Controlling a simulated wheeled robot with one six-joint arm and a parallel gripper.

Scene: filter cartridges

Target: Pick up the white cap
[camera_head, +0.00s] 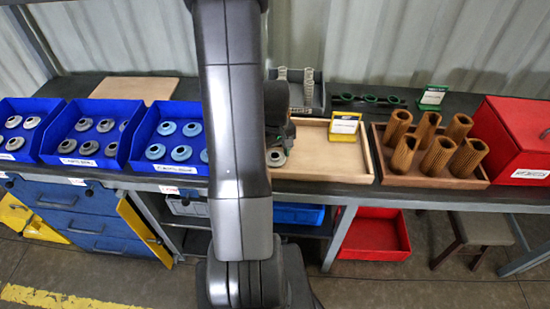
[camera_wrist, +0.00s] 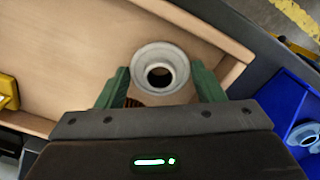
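The white cap (camera_wrist: 160,70) is a pale ring with a dark centre hole. In the wrist view it sits between the two green fingers of my gripper (camera_wrist: 160,84), over the wooden tray (camera_wrist: 70,45). The fingertips are close to its sides; I cannot tell whether they press on it. A small brown ribbed patch shows beside the left finger. In the head view, a grey-white cap (camera_head: 276,157) shows at the left end of the tray, just below my gripper (camera_head: 284,135), which is partly hidden behind my arm.
Three blue bins (camera_head: 190,110) with grey and blue caps stand left of the tray. A yellow-framed label (camera_head: 345,125) stands in the tray. To the right are a wooden tray (camera_head: 385,175) with several brown cartridges and a red box (camera_head: 510,135). The tray's middle is clear.

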